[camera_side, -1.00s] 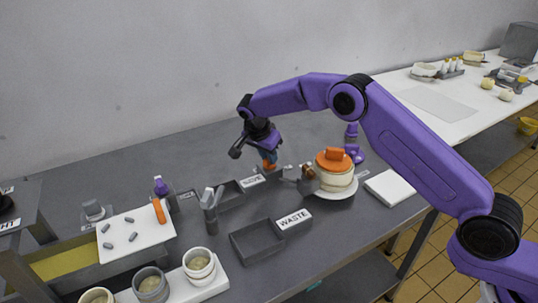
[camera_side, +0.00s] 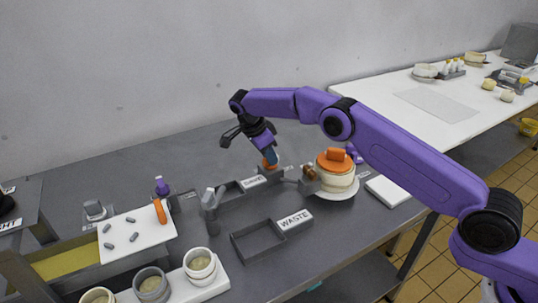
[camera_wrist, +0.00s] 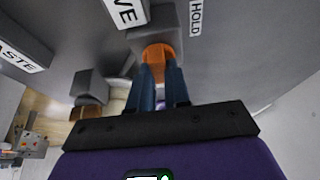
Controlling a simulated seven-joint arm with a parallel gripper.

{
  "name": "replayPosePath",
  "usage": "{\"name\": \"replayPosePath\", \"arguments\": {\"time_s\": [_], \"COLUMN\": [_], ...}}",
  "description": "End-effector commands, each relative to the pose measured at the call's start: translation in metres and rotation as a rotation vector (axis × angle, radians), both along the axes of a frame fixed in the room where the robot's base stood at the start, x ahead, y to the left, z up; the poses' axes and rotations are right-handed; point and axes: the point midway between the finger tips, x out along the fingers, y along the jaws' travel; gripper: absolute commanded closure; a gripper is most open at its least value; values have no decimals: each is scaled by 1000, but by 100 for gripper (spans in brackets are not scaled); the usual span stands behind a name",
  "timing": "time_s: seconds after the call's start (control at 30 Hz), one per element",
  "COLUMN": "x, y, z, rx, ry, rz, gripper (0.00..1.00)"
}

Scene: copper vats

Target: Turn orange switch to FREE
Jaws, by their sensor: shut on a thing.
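The orange switch (camera_side: 269,165) sits on a small grey block (camera_side: 263,175) at the middle of the dark bench. In the wrist view the switch (camera_wrist: 158,53) is between the two blue fingertips of my gripper (camera_wrist: 160,75), which is shut on it. My gripper (camera_side: 270,157) comes down on it at a slant in the side view. A white HOLD label (camera_wrist: 195,17) lies beside the block in the wrist view. Another label ending in VE (camera_wrist: 127,12) lies on its other side. I cannot read the word FREE, and the fingers partly hide the switch.
A cream pot with an orange lid (camera_side: 335,170) stands close on the right, with a grey-brown piece (camera_side: 309,181) between. A WASTE tray (camera_side: 258,252) lies in front. A grey holder (camera_side: 211,215) and a white board (camera_side: 135,233) are at the left.

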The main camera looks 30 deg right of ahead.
Motion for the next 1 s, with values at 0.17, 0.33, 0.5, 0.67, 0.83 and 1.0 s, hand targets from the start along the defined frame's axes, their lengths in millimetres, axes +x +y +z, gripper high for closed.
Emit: {"name": "replayPosePath", "arguments": {"time_s": [0.17,0.33,0.5,0.67,0.83,1.0], "x": [-1,-1,0,0,1,-4], "y": [1,1,1,0,1,0], "z": [-1,-1,0,1,16,37], "rx": [3,3,2,1,2,2], "ry": [1,1,0,-1,-3,0], "rz": [-4,-4,-2,-2,-2,-2], "gripper": [100,60,57,57,57,57]}}
